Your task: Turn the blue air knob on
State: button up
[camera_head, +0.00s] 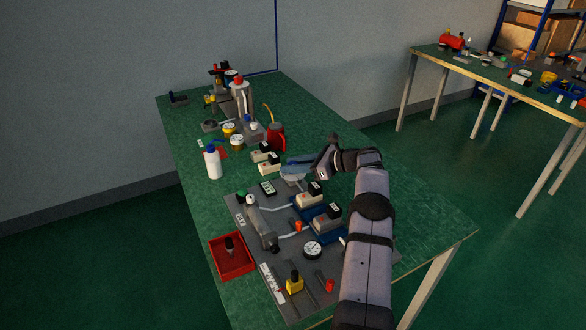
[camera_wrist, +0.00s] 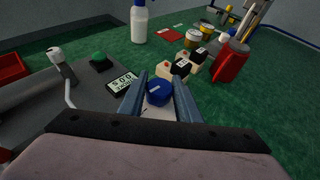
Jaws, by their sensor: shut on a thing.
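The blue air knob (camera_wrist: 158,93) sits between the two fingers of my gripper (camera_wrist: 160,88) in the wrist view. The fingers are closed on its sides. A pale mark shows on top of the knob, and a light grey base lies under it. In the head view my gripper (camera_head: 290,168) reaches from the right to the far edge of the grey board (camera_head: 238,208). There the knob itself is hard to make out behind the fingers.
A white bottle (camera_head: 213,162) and a red tray (camera_head: 248,268) are on the left.

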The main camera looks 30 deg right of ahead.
jog(key=shift+r, duration=0.15)
jog(key=o, duration=1.1)
jog(key=shift+c, duration=0.2)
jog(key=b+v, duration=0.1)
jog(key=v, duration=0.6)
jog(key=shift+s+d, duration=0.1)
